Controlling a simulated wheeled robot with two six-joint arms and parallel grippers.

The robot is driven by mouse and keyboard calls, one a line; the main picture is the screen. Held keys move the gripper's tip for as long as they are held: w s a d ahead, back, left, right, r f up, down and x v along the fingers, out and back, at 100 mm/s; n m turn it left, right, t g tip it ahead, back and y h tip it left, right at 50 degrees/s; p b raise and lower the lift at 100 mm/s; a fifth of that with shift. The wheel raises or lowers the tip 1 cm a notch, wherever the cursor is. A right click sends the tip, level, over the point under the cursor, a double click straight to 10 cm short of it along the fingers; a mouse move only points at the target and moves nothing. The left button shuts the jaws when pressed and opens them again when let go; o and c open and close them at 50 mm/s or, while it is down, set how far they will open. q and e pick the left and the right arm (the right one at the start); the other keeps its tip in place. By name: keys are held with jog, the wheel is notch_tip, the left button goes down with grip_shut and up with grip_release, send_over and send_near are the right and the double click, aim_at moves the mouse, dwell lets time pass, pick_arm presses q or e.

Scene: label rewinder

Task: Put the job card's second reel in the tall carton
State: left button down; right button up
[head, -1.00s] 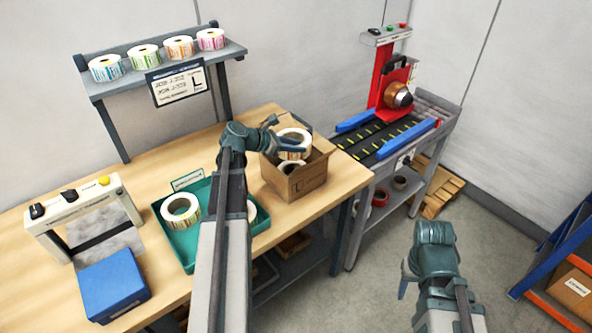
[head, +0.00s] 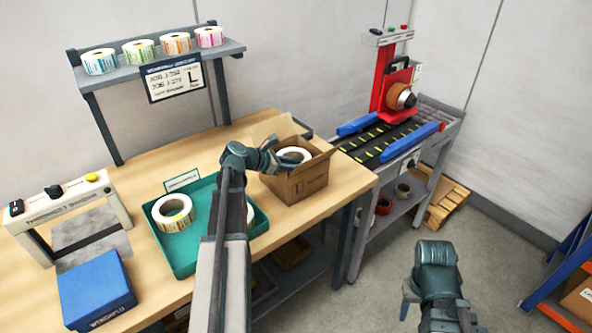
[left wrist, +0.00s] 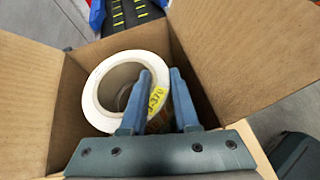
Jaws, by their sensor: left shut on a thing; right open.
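My left gripper (head: 280,162) is shut on the wall of a white label reel (head: 294,154), low in the mouth of the open tall carton (head: 302,186). In the left wrist view the reel (left wrist: 98,78) lies within the carton's walls (left wrist: 225,50), with a yellow tag by the fingers (left wrist: 160,78); one finger is in its core. What lies under the reel is mostly hidden. The job card (head: 174,82), with two job lines and a large L, hangs below the shelf. My right gripper (head: 406,300) is open and empty over the floor at the right.
A teal tray (head: 190,262) holds one reel (head: 172,213) and another (head: 250,212) partly behind my arm. A blue box (head: 95,290) and a white-framed device (head: 65,205) stand left. Several reels line the shelf (head: 160,60). The red rewinder (head: 385,85) stands beyond the carton.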

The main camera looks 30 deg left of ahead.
pick_arm(q)
jog(key=shift+r, duration=0.1)
jog(key=shift+f+b, duration=0.4)
jog(key=shift+f, duration=0.05)
jog(key=c, duration=0.9)
grip_release()
jog(key=shift+r, duration=0.25)
jog(key=p+v, duration=0.6)
jog(key=v, duration=0.6)
jog(key=shift+r+p, duration=0.15)
jog(key=shift+p, duration=0.15)
